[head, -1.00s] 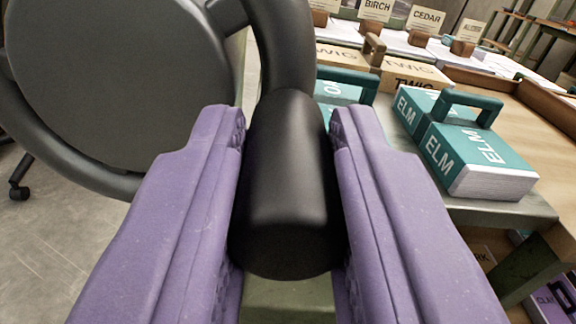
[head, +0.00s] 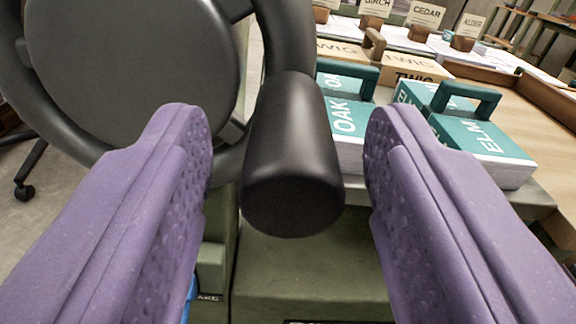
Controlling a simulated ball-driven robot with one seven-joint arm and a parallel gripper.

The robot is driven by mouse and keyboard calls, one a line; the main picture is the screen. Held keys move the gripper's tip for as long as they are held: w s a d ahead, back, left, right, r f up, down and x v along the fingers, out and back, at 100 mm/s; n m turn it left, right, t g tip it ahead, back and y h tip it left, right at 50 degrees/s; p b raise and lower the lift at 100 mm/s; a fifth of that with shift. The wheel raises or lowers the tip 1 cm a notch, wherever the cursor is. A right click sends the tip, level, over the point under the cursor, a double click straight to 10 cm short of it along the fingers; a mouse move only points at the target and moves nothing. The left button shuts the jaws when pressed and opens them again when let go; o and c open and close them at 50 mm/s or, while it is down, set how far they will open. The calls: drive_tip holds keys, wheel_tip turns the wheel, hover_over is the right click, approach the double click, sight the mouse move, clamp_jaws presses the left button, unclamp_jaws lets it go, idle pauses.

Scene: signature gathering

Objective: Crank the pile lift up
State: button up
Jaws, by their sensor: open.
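The crank is a dark grey handwheel (head: 130,70) at the upper left of the head view. A black cylindrical handle (head: 292,160) sticks out from the right side of its rim towards me. My gripper (head: 287,135) has purple padded jaws, spread wide open. One jaw is on each side of the handle, with a clear gap on both sides, and nothing is held. The far parts of the wheel behind the left jaw are hidden. The lift's pile cannot be told apart for sure.
Teal OAK (head: 347,118) and ELM (head: 490,140) blocks with handles stand to the right, with a tan TWIG block (head: 412,68) behind. Name cards, including CEDAR (head: 425,15), stand farther back. A green machine body (head: 310,270) is below the handle. A castor (head: 24,191) stands on the floor at left.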

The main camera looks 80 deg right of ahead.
drive_tip(key=p+v, duration=0.1)
drive_tip(key=v, duration=0.5)
drive_tip(key=shift+r, duration=0.1)
drive_tip(key=shift+s+a, duration=0.15)
drive_tip(key=shift+a, duration=0.3)
